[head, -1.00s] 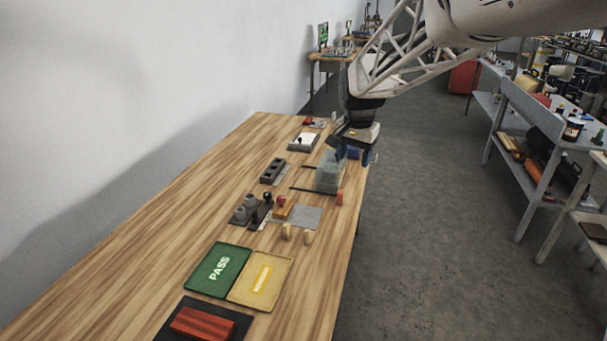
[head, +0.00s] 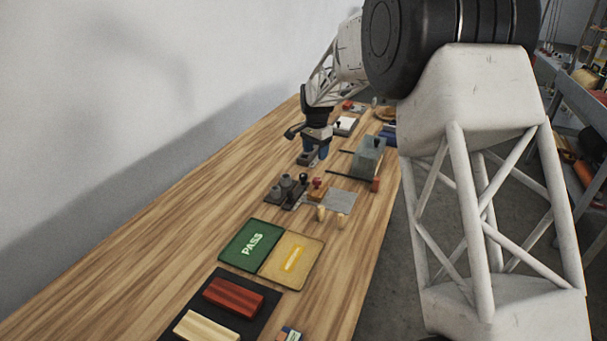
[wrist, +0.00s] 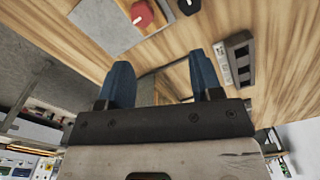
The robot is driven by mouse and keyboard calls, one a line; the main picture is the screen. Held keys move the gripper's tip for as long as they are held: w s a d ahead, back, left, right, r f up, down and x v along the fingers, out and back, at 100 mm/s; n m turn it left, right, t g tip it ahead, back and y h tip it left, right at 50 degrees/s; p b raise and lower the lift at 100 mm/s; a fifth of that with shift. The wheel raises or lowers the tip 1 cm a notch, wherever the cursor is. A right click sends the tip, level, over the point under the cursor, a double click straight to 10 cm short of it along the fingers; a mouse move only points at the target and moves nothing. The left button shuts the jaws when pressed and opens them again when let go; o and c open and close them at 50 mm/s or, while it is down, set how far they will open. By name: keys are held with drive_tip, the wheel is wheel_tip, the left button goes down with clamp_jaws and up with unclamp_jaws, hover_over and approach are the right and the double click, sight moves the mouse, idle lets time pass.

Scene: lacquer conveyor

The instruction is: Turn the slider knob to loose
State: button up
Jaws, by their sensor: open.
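A grey block (head: 367,158) with a small dark knob (head: 367,141) on top sits by two dark rails at the right side of the bench in the head view. This looks like the slider; no "loose" marking is readable. My gripper (head: 315,152) is left of it, low over a dark slotted block (head: 307,159). In the wrist view my gripper (wrist: 160,68) has its two blue fingers wide apart with nothing between them. The slotted block (wrist: 238,60) is just right of the fingers there. The slider knob cannot be made out in the wrist view.
Green PASS (head: 250,244) and yellow (head: 293,259) trays lie in front. The bench's left side is bare.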

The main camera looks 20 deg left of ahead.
hover_over(303, 175)
wheel_tip(303, 175, down, 3)
drive_tip(key=shift+f, duration=0.2)
drive_tip(key=shift+f, duration=0.15)
drive_tip(key=shift+f, duration=3.75)
drive_tip(key=shift+c, duration=0.2)
drive_tip(key=c, duration=0.9)
